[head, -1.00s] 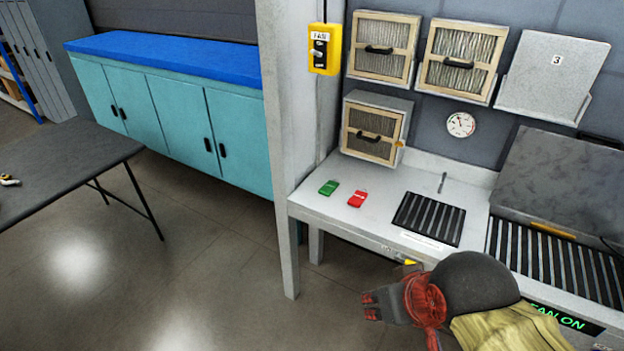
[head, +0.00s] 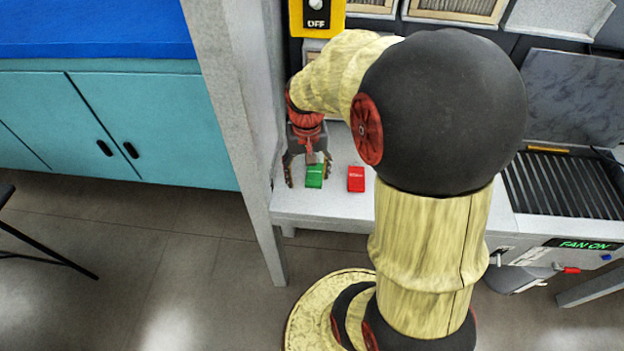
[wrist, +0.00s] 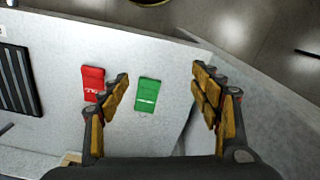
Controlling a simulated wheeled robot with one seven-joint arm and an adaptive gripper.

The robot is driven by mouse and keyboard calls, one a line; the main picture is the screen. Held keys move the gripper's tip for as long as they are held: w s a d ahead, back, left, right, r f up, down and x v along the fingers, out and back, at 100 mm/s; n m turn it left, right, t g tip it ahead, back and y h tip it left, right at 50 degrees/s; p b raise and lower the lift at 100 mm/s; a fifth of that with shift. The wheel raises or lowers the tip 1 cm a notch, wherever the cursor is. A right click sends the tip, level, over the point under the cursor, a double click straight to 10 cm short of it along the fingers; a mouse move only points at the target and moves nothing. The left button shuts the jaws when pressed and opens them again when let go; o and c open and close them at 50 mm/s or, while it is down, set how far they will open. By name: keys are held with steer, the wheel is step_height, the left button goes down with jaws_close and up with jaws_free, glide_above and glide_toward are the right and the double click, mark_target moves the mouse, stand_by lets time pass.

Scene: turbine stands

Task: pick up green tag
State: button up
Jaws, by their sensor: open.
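The green tag (head: 314,177) lies flat on the pale bench top near its left end. In the wrist view the green tag (wrist: 148,95) shows between my open fingers, nearer the left one, with bare bench around it. My gripper (head: 308,178) points down over the tag in the head view, its fingers apart and partly in front of the tag. In the wrist view my gripper (wrist: 165,90) is open and empty. I cannot tell the exact height of the fingertips above the bench.
A red tag (head: 356,179) lies just right of the green one; in the wrist view the red tag (wrist: 93,82) is close to my left finger. A grey post (head: 235,110) stands just left of my gripper. A slotted grille (wrist: 18,80) is farther along the bench.

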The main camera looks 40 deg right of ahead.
mark_target(314, 181)
steer(key=w+d+f+m, duration=0.1)
steer(key=d+f, duration=0.1)
steer(key=w+d+f+m, duration=0.1)
steer(key=w+d+f, duration=0.1)
steer(key=w+d+f+m, duration=0.1)
steer(key=w+d+f, duration=0.1)
steer(key=d, duration=0.1)
steer(key=shift+f, duration=0.2)
steer(key=shift+w+f, duration=0.1)
steer(key=shift+f, duration=0.15)
step_height(314, 181, down, 7)
steer(key=b, duration=0.2)
steer(key=shift+d+b, duration=0.1)
steer(key=shift+b, duration=0.25)
steer(key=shift+c, duration=1)
steer(key=shift+r, duration=0.1)
steer(key=c, duration=0.7)
steer(key=shift+c, duration=0.6)
